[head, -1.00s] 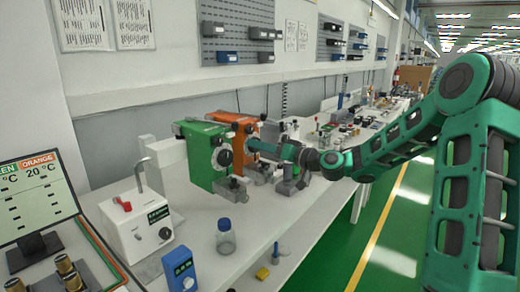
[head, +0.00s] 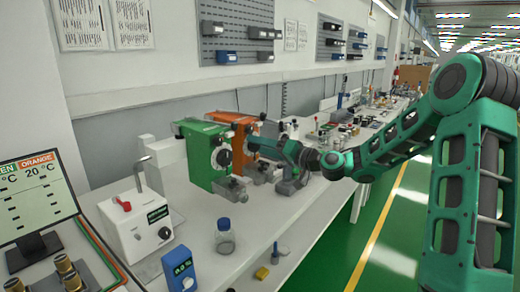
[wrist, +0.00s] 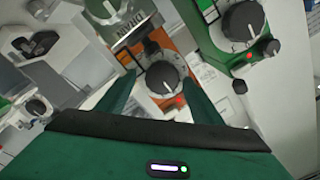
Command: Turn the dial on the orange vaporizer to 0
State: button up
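The orange vaporizer (head: 230,117) stands on the bench behind the green vaporizer (head: 203,150) in the head view. It shows in the wrist view (wrist: 180,53) with its black dial (wrist: 162,80) on a white scale. My gripper (head: 254,146) is at the front of the orange vaporizer and hides its dial in the head view. In the wrist view my two green fingers (wrist: 162,70) are apart, one on each side of the dial. I see no clear contact with it. The scale numbers are too small to read.
The green vaporizer's dial (wrist: 243,20) is close beside on the right in the wrist view. A white box with a red switch (head: 135,222), a blue-capped bottle (head: 225,240) and a blue meter (head: 179,268) stand on the nearer bench. The green floor to the right is free.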

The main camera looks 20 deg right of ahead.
jog(key=n, duration=0.3)
jog(key=shift+a+n, duration=0.1)
jog(key=shift+n, duration=0.3)
jog(key=shift+s+n, duration=0.2)
jog(key=shift+n, duration=0.1)
jog(key=v, duration=1)
jog(key=w+d+f+m+g+y, duration=0.3)
jog(key=m+y, duration=0.3)
jog(key=m, duration=0.6)
jog(key=shift+w+d+m+g, duration=0.3)
jog(key=shift+d+g, duration=0.2)
jog(key=shift+d, duration=0.05)
